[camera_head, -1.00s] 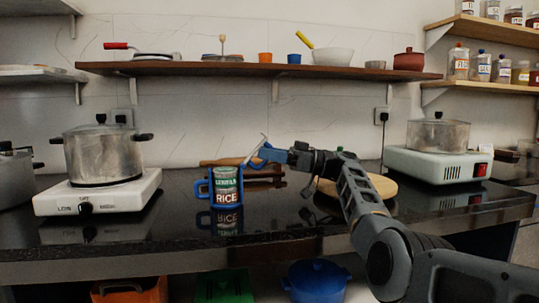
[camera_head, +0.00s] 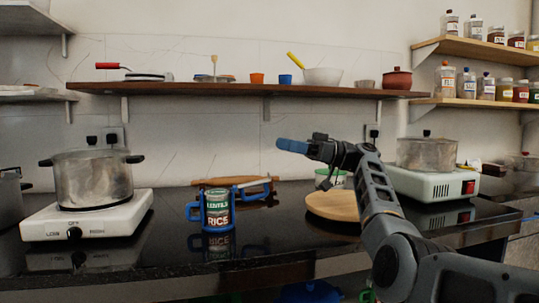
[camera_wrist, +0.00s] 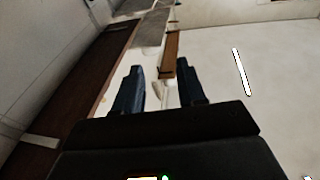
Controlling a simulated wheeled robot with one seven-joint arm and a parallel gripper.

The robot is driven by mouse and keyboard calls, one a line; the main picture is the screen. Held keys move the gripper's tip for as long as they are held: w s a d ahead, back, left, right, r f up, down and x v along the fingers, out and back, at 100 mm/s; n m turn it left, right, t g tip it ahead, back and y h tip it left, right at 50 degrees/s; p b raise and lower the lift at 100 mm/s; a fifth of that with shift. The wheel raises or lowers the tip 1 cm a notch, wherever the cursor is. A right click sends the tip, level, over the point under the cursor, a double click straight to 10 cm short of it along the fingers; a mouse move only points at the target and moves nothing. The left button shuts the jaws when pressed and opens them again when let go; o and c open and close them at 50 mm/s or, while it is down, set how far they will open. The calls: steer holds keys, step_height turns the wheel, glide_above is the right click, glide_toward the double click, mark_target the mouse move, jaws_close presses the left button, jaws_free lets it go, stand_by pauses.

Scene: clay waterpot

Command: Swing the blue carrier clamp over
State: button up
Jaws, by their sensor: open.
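The blue carrier (camera_head: 189,211) stands on the dark counter, left of centre, around a green-and-white can (camera_head: 217,210) with the labels LENTILS and RICE. A blue bar, seemingly its clamp (camera_head: 254,187), reaches out to the right from the carrier's upper right side; its exact join is too small to tell. My gripper (camera_head: 291,146) is up and to the right of the carrier, apart from it, pointing left. In the wrist view its two blue fingers (camera_wrist: 161,92) stand apart with nothing between them. The carrier does not show in the wrist view.
A round wooden board (camera_head: 335,206) and a green-and-white bowl (camera_head: 330,179) lie right of the carrier, near my arm. A pot on a white hotplate (camera_head: 85,215) stands left, another cooker (camera_head: 437,185) right. A brown shelf (camera_head: 240,87) runs above.

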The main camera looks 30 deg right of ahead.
steer(key=s+d+r, duration=0.2)
steer(key=s+d, duration=0.1)
steer(key=shift+d+r+p, duration=0.3)
steer(key=shift+r, duration=0.1)
stand_by(0.4)
